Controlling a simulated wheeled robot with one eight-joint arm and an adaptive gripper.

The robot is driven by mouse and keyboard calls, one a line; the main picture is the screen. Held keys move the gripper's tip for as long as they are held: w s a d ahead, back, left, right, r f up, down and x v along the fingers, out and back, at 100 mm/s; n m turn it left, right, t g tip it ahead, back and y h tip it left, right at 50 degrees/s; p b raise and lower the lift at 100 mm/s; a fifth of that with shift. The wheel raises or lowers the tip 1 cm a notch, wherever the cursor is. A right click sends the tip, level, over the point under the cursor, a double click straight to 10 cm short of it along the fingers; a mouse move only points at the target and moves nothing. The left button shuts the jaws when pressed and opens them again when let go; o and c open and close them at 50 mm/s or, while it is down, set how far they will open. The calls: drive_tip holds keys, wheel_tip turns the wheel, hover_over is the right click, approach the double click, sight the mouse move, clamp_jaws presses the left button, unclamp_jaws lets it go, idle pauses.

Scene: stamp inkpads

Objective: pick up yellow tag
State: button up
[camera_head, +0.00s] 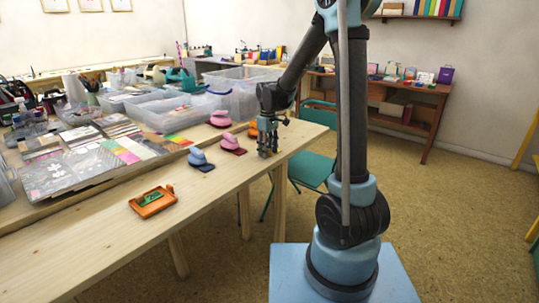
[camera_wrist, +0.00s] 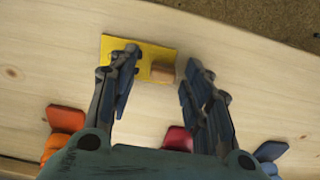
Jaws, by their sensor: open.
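The yellow tag (camera_wrist: 154,53) lies flat on the pale wooden table in the wrist view, with a small tan-orange block (camera_wrist: 163,73) at its lower right. My gripper (camera_wrist: 161,60) is open and empty over it. The left finger overlaps the tag's left part in the picture; the right finger stands just right of the tag. I cannot tell whether the fingers touch it. In the head view, my gripper (camera_head: 268,148) points down near the table's right edge, and the tag is mostly hidden behind it.
A blue stamp (camera_head: 201,160), pink stamps (camera_head: 232,144) and an orange stamp (camera_head: 252,130) stand close to my gripper. An orange tray (camera_head: 153,207) lies nearer the front. Clear plastic bins (camera_head: 172,112) stand behind. A green chair (camera_head: 312,168) is beyond the table edge.

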drive_tip(key=c, duration=0.8)
